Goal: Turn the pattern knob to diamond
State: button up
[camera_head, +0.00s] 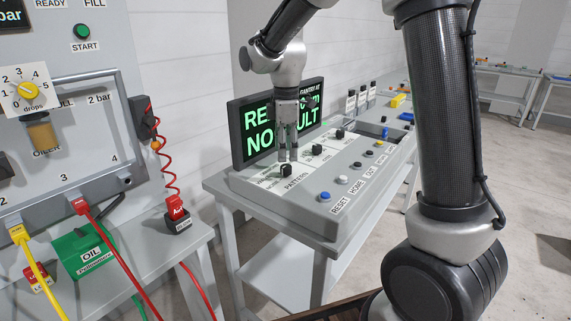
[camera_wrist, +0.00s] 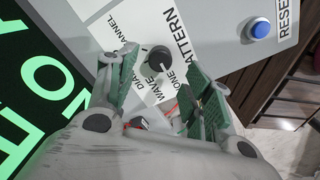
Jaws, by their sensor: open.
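The pattern knob (camera_head: 286,171) is a small black round knob on a white plate at the near left of the sloped grey console. In the wrist view, the knob (camera_wrist: 158,60) has a light pointer line towards the lower right, on the side of the label NONE. My gripper (camera_head: 287,156) points down just above the knob. In the wrist view, the open fingers of my gripper (camera_wrist: 161,72) stand on either side of the knob, apart from it. Whether the fingertips reach down to its height is unclear.
A dark screen with green text (camera_head: 250,132) stands close behind my gripper. A blue RESET button (camera_head: 325,196) lies to the right on the console (camera_head: 306,203), with further knobs and buttons beyond.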

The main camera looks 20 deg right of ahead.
aim_at(286, 166)
notch_tip(286, 166, down, 5)
jog(key=shift+f, duration=0.1)
jog(key=shift+c, duration=0.4)
jog(key=c, duration=0.9)
